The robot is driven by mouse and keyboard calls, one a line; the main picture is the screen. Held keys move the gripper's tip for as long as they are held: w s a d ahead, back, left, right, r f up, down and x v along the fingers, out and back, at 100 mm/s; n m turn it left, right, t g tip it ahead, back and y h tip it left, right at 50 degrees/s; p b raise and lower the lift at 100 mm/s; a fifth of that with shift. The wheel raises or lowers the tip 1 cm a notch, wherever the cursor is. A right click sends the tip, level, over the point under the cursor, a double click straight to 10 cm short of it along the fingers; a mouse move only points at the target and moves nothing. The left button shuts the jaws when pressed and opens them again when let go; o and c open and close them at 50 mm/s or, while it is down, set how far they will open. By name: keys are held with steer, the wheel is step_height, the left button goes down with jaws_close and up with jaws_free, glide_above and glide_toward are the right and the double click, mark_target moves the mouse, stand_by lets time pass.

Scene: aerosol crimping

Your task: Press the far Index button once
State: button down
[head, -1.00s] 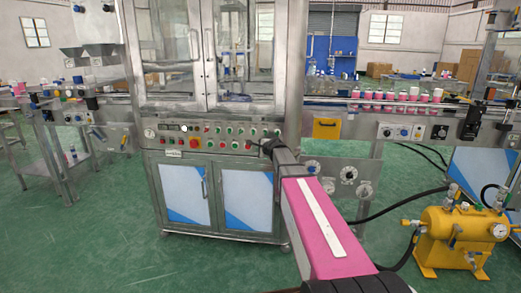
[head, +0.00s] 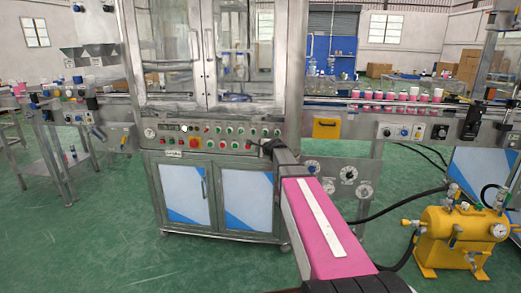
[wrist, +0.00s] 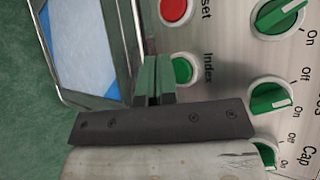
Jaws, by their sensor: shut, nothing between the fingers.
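In the wrist view the green round Index button (wrist: 183,70) sits on the grey panel with the word Index beside it. My gripper (wrist: 154,62) is shut and empty. Its dark green fingers lie just left of the button in the picture and hide part of its left edge; I cannot tell whether they touch it. In the head view my gripper (head: 267,146) is small and at the right end of the machine's control panel (head: 218,146). The Index button cannot be made out there.
A red Reset button (wrist: 174,9) and green rotary knobs (wrist: 277,15) are close to my fingers. A conveyor (head: 400,104) carries pink cans at the right. A yellow pump unit (head: 455,238) stands on the floor at the right.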

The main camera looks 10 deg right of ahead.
steer(key=shift+w, duration=0.2)
steer(key=shift+w+d, duration=0.1)
steer(key=shift+w, duration=0.1)
steer(key=shift+w+d, duration=0.15)
steer(key=shift+w, duration=0.25)
stand_by(0.9)
steer(key=shift+s, duration=0.15)
steer(key=shift+s+a, duration=0.25)
steer(key=shift+s, duration=0.4)
steer(key=s, duration=0.1)
steer(key=s+a, duration=0.1)
steer(key=s, duration=0.2)
steer(key=shift+s+a, duration=0.3)
steer(key=shift+s, duration=0.1)
stand_by(0.9)
